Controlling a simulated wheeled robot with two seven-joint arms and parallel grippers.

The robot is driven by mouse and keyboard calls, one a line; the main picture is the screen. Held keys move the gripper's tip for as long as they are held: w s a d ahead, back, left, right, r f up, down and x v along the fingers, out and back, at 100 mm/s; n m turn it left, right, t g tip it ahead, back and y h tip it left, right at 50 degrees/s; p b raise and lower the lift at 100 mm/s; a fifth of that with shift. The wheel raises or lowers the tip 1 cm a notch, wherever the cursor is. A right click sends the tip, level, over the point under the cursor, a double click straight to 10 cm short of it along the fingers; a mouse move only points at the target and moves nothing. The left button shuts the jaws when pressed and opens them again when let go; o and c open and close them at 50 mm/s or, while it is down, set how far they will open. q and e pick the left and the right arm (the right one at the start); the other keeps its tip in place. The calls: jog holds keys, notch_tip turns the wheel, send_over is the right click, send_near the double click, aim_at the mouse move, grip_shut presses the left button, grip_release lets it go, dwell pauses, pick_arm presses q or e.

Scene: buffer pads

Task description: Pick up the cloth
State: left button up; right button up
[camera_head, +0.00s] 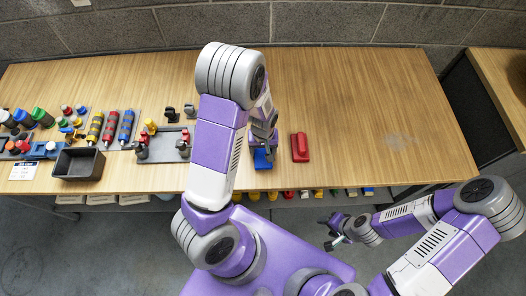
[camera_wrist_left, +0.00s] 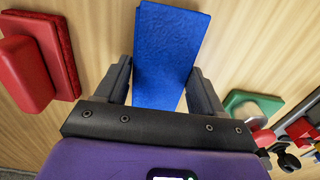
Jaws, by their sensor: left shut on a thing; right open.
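The blue cloth (camera_head: 263,159), a flat slab with a slightly rough surface, is at the table's front edge in the head view. In the left wrist view the cloth (camera_wrist_left: 172,50) lies between the two fingers and reaches out beyond them. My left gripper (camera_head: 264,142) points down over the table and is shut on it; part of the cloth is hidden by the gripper. I cannot tell whether the cloth touches the table. My right gripper (camera_head: 331,233) is open and empty, off the table's front edge, low at the right.
A red pad with a raised grip (camera_head: 300,147) is just right of the cloth. A green-based item (camera_wrist_left: 255,103) is on its other side. Bottles, tools and a black bin (camera_head: 79,163) crowd the left. The table's right half (camera_head: 370,100) is clear apart from a pale smudge.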

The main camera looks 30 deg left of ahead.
aim_at(263, 151)
pick_arm(q)
notch_tip(263, 151, up, 10)
jog(key=p, duration=0.3)
